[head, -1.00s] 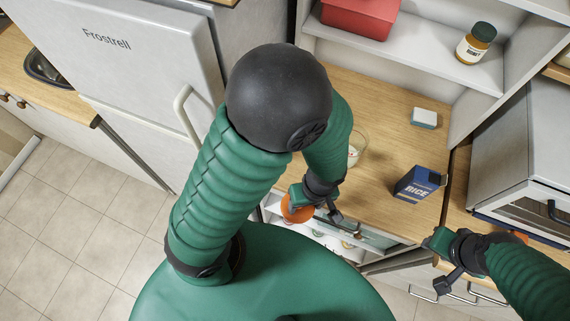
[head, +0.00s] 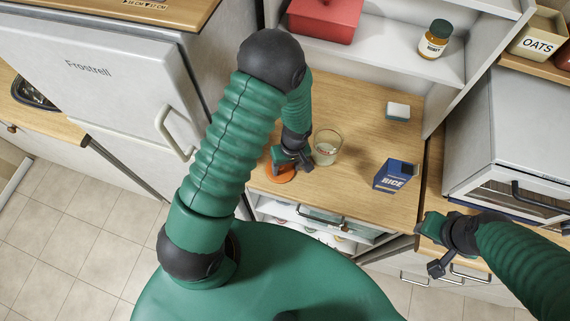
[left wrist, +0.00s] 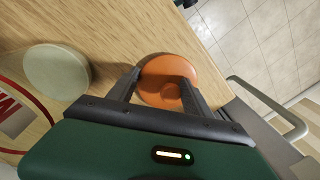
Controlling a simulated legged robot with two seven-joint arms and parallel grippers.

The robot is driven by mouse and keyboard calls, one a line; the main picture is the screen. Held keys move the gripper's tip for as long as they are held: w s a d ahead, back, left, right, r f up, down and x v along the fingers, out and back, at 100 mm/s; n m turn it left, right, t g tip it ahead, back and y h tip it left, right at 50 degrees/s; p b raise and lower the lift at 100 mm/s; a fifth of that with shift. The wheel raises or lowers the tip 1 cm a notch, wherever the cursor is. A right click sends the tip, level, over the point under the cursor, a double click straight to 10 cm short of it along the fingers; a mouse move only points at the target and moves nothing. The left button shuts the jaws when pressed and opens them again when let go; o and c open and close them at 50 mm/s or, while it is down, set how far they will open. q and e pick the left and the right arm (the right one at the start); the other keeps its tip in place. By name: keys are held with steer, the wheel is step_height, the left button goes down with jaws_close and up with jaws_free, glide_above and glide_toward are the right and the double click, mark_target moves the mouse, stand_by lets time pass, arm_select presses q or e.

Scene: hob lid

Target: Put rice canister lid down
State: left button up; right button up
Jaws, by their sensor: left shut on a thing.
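The orange round lid (head: 279,174) is at the front left of the wooden counter, near its edge. I cannot tell whether it touches the wood or hovers just above. My left gripper (head: 291,160) is above it, shut on the lid. In the left wrist view the lid (left wrist: 164,69) shows between the two dark fingers, with its knob partly hidden.
A blue rice box (head: 396,176) stands right of the canister, and a small white-and-blue block (head: 398,111) lies further back. A red container (head: 322,20) and a jar (head: 435,39) stand on the shelf. An open drawer (head: 325,222) is below the counter edge.

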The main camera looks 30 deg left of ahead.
arm_select(q)
steer(key=shift+d+f, duration=0.1)
steer(key=shift+d, duration=0.2)
steer(key=o, duration=1.2)
steer(key=shift+d, duration=0.15)
steer(key=shift+o, duration=2.2)
steer(key=shift+a, duration=0.3)
steer(key=shift+s+a+f, duration=0.1)
steer(key=shift+a, duration=0.6)
steer(key=shift+d, duration=0.55)
arm_select(e)
steer(key=shift+d+f, duration=0.2)
steer(key=shift+d, duration=0.1)
arm_select(q)
steer(key=shift+a, duration=0.15)
arm_select(e)
steer(key=shift+a, duration=0.15)
